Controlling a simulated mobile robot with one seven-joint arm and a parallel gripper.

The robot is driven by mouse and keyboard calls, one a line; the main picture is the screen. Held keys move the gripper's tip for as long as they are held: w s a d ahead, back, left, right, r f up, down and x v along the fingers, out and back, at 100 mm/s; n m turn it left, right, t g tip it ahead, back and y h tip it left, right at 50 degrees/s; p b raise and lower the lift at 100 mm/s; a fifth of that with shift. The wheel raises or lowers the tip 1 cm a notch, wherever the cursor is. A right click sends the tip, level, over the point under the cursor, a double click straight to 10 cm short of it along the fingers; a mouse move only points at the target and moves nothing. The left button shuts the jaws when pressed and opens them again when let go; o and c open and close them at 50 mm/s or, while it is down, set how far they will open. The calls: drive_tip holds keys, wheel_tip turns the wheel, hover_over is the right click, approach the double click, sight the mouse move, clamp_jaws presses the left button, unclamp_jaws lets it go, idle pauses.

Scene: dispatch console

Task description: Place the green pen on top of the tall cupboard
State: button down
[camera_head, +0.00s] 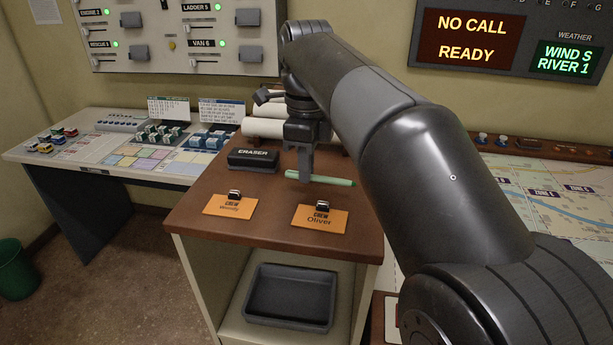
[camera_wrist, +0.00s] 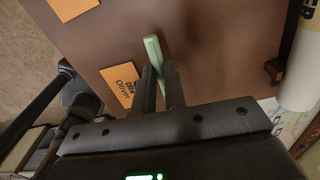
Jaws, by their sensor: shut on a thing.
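The green pen (camera_head: 325,179) is held in my gripper (camera_head: 305,176), which is shut on it over the wooden top of a cupboard (camera_head: 270,222). The pen lies roughly level, its longer part sticking out to the right. In the wrist view the pen (camera_wrist: 154,52) shows between the fingertips of my gripper (camera_wrist: 161,70), above the brown top (camera_wrist: 200,50). I cannot tell whether the pen touches the top.
On the top stand a black eraser (camera_head: 253,160), white rolls (camera_head: 270,128) behind, and two orange cards with clips, "Wendy" (camera_head: 230,205) and "Oliver" (camera_head: 320,217). A dark tray (camera_head: 290,296) sits on the shelf below. A map table (camera_head: 540,200) is at the right.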

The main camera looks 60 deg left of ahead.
drive_tip(key=shift+f, duration=1.35)
drive_tip(key=shift+f, duration=0.15)
drive_tip(key=c, duration=1.5)
unclamp_jaws()
drive_tip(key=shift+r, duration=6.1)
